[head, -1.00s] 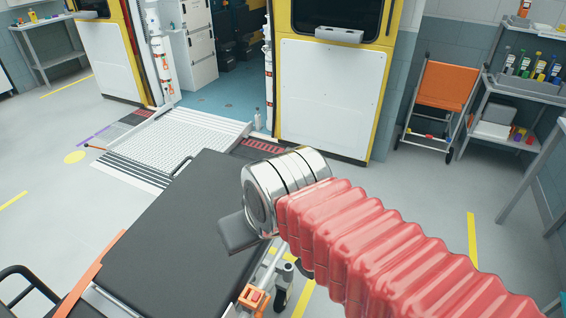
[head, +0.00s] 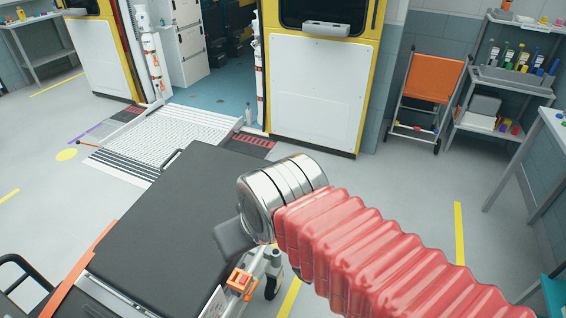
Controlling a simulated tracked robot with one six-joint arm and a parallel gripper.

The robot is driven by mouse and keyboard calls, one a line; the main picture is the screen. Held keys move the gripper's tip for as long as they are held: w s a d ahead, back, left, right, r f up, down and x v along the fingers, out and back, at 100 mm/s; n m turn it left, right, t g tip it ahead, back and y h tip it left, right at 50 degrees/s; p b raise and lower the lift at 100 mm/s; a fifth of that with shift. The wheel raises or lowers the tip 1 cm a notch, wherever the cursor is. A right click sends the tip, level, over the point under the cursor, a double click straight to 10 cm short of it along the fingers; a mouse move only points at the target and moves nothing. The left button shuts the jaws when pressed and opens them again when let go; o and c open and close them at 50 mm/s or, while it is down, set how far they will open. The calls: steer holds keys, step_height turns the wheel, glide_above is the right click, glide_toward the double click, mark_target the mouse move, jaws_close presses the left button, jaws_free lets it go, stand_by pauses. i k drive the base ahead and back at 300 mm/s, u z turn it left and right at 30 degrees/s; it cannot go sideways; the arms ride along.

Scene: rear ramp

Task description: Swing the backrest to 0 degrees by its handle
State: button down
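The stretcher's backrest (head: 165,225) is a dark grey pad at the lower left of the head view. I cannot tell its exact angle. A thin black loop (head: 173,158) stands at its far edge, and an orange-and-white fitting (head: 240,281) sits by its right side. I cannot tell which is the handle. My red-sleeved arm reaches in from the lower right to a shiny metal wrist. A dark grey part of my gripper (head: 232,240) shows below the wrist, over or beside the pad's right edge. The wrist hides the rest, including any grip.
An orange strap (head: 84,264) crosses the stretcher. A metal ramp (head: 165,140) leads into the yellow-edged ambulance (head: 318,90) behind. An orange folding chair (head: 433,78) and a shelf of bottles (head: 520,75) stand at the right. Floor between is clear.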

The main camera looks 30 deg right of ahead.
mark_target(162, 256)
steer(key=k, duration=1.15)
steer(key=z, duration=0.4)
steer(key=i, duration=2)
steer(key=u, duration=0.4)
